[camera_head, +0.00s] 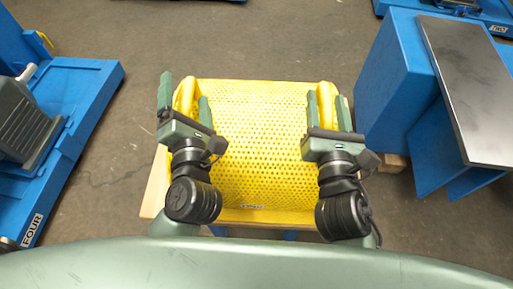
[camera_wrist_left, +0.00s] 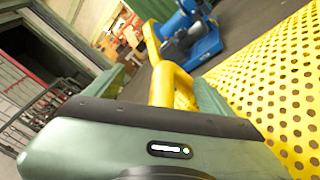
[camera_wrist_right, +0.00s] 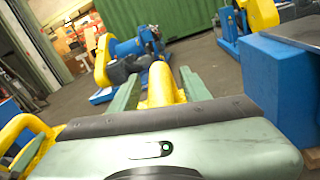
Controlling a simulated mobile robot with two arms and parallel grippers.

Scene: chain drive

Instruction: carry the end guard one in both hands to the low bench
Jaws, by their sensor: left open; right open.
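The end guard (camera_head: 255,140) is a yellow perforated panel with a tube handle on each side, in front of me in the head view. It seems to rest on a low wooden-topped bench or stand (camera_head: 156,190). My left gripper (camera_head: 184,95) is open, with its fingers either side of the guard's left handle (camera_wrist_left: 165,80). My right gripper (camera_head: 327,102) is open, with its fingers either side of the right handle (camera_wrist_right: 160,85). Whether any finger touches a handle, I cannot tell.
A blue bench with a dark metal top (camera_head: 470,90) stands at the right. A blue machine base (camera_head: 75,110) with a grey motor (camera_head: 22,125) stands at the left. Bare concrete floor (camera_head: 280,40) lies beyond the guard.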

